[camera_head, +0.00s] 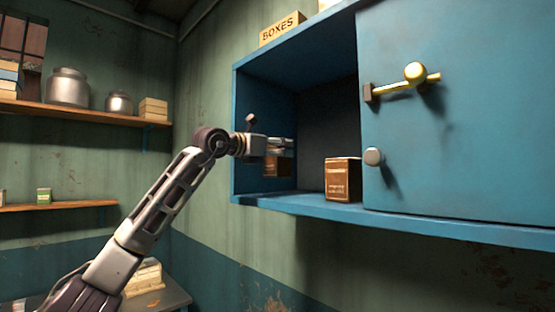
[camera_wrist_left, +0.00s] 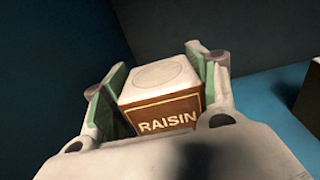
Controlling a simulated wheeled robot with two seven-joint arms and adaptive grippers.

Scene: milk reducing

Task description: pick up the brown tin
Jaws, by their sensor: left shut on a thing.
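My left gripper (camera_head: 284,147) reaches into the blue cabinet from the left. It is shut on a brown tin with a pale top and the word RAISIN on its front; the tin shows between the fingers in the left wrist view (camera_wrist_left: 164,95). In the head view only part of this held tin (camera_head: 272,167) shows, below the gripper. A second brown tin (camera_head: 343,180) with pale lettering stands upright on the cabinet floor, right of the gripper and apart from it. My right gripper is not in view.
The blue cabinet (camera_head: 300,206) has a closed-off right part with a brass handle (camera_head: 403,82) and a round knob (camera_head: 374,156). Its left wall is close to my gripper. A dark object (camera_wrist_left: 308,92) shows at the wrist view's right edge. Wall shelves (camera_head: 70,112) are at left.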

